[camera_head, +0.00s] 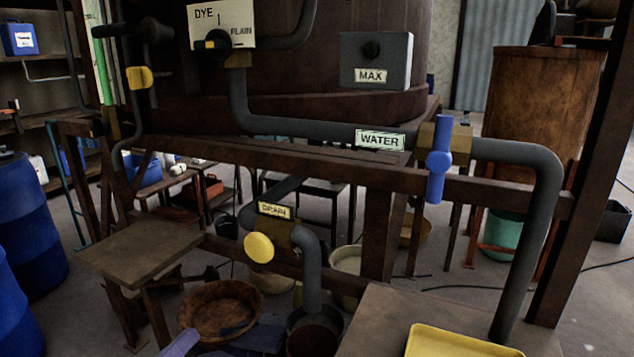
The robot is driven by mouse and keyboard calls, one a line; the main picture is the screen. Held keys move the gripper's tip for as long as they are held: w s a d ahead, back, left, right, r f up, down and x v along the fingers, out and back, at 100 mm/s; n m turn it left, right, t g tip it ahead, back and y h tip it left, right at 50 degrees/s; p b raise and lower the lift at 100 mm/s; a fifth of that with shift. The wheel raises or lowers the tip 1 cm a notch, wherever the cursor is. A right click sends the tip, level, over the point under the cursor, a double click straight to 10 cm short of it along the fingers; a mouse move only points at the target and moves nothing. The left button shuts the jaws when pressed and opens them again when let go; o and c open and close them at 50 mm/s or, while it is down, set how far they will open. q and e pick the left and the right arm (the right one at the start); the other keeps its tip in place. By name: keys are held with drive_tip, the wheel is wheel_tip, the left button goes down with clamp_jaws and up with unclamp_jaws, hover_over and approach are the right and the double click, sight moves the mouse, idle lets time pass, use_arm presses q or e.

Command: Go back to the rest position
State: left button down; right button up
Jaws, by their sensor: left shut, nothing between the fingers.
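My left gripper (238,330) shows low in the picture, as a dark blue-grey shape at the bottom edge. It is shut and empty, and its tips overlap the brown bowl (207,309) in the view. I cannot tell whether it touches the bowl. Most of the arm behind it is out of the picture. My right gripper is not in view.
A blue water handle (439,160) and a yellow drain knob (259,247) stick out from the pipes. A dark bucket (315,339) stands under the drain. A yellow tray (455,343) lies on the right stand; the left small table (140,249) is bare.

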use_arm(q)
drive_tip(key=s+f+n+g+y+p, duration=0.15)
drive_tip(key=s+f+n, duration=0.25)
drive_tip(key=f+n, duration=0.5)
drive_tip(key=s+f+n+g+y, duration=0.2)
drive_tip(key=s+f+n+g, duration=0.1)
drive_tip(key=f+n, duration=0.6)
drive_tip(key=s+d+f+n+g, duration=0.3)
drive_tip(key=s+d+f+n, duration=0.4)
drive_tip(key=s+f+n, duration=0.2)
drive_tip(key=n+p, duration=0.1)
drive_tip(key=n, duration=0.1)
drive_tip(key=shift+s+f+n+h, duration=0.3)
drive_tip(key=shift+s+f+h, duration=0.05)
drive_tip(key=shift+s+f, duration=0.05)
drive_tip(key=shift+w, duration=0.1)
